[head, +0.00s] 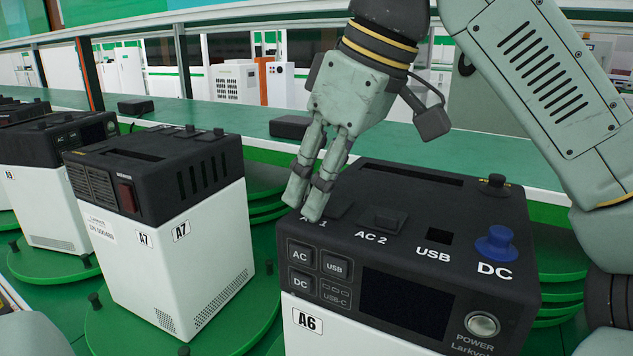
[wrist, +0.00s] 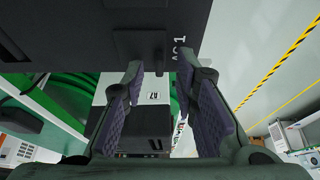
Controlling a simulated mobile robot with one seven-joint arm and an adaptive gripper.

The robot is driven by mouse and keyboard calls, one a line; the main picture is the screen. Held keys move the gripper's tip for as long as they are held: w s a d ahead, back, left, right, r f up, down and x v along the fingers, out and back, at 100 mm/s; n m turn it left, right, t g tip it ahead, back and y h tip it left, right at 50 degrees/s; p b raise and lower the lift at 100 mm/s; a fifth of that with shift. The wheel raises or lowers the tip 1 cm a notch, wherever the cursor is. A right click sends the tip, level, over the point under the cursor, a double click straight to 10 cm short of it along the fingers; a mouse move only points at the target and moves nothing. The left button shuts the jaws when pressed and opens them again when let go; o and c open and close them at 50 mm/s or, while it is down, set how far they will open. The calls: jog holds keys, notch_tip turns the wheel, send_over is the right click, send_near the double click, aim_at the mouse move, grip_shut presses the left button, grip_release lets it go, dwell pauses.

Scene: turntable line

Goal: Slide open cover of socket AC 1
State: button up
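The black-topped A6 unit (head: 420,195) stands in front in the head view. The dark AC 1 cover (head: 338,209) is near its left edge, and my fingers partly hide its label. It also shows in the wrist view as a flat raised plate (wrist: 138,43) with a small nub, beside the AC 1 lettering. My gripper (head: 301,207) is at the left edge of the unit, beside the cover. In the wrist view its two fingers (wrist: 160,68) are apart with nothing gripped between them. I cannot tell whether a finger touches the cover.
The AC 2 cover (head: 382,219), open-looking USB slot (head: 440,236) and blue DC cap (head: 496,242) lie to the right. The A7 unit (head: 165,220) stands left on a green turntable, with a gap between the units.

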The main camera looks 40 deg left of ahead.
jog(key=shift+c, duration=0.4)
grip_shut()
dwell(0.4)
